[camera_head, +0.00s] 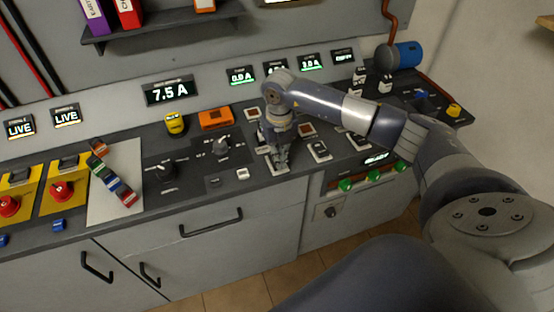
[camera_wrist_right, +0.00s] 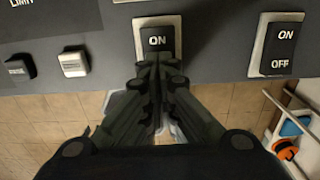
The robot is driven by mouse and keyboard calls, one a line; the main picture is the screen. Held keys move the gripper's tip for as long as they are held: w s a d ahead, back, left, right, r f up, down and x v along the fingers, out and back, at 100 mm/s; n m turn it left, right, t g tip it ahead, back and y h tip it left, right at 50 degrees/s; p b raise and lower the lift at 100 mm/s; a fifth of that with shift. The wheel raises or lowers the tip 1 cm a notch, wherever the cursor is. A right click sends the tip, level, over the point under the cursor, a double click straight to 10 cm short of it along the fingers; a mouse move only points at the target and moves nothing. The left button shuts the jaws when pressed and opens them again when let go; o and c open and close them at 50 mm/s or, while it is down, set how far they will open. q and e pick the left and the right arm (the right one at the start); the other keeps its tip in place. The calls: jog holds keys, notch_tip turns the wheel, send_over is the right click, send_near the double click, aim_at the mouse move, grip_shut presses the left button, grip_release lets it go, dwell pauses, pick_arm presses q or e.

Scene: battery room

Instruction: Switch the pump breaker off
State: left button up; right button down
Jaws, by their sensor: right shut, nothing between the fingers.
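My right gripper (camera_head: 281,165) is shut and empty, pointing down at a rocker breaker on the front row of the console. In the right wrist view its fingertips (camera_wrist_right: 160,62) are at a black rocker (camera_wrist_right: 157,38) in a pale frame. The rocker's ON half shows; its lower half is hidden behind the fingers. I cannot tell whether they touch it. Another rocker (camera_wrist_right: 281,48), marked ON and OFF, sits to the right. In the head view more rockers (camera_head: 320,151) stand right of the gripper. I cannot read which breaker is the pump's. My left gripper is not in view.
A display (camera_head: 170,91) reads 7.5 A. Smaller displays (camera_head: 241,76) line the back panel. Drawers (camera_head: 210,222) are below.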

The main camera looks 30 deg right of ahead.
jog(key=shift+f, duration=0.3)
jog(key=shift+s, duration=0.1)
jog(key=shift+r+p, duration=0.5)
jog(key=shift+r, duration=0.35)
jog(key=shift+r+p, duration=1.65)
jog(key=shift+r, duration=1.05)
jog(key=shift+f, duration=0.1)
